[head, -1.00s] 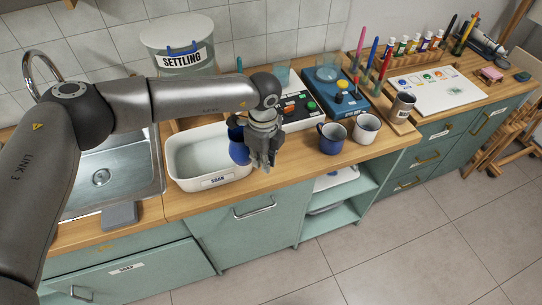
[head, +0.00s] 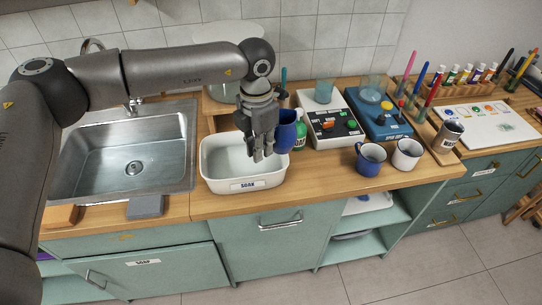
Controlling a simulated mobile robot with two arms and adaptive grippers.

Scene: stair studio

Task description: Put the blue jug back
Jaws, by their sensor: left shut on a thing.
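The blue jug (head: 286,132) is at the right end of the white tub labelled SOAK, at about rim height. My left gripper (head: 262,154) points down over the tub (head: 215,170), just left of the jug. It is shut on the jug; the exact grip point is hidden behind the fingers. The jug's lower part shows beside the tub's right rim, and I cannot tell whether it touches anything. My right gripper is not in view.
A hotplate-like black and white device (head: 330,125), a blue device (head: 380,115), a navy mug (head: 370,160) and a white mug (head: 407,154) stand to the right. The sink (head: 130,150) is left.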

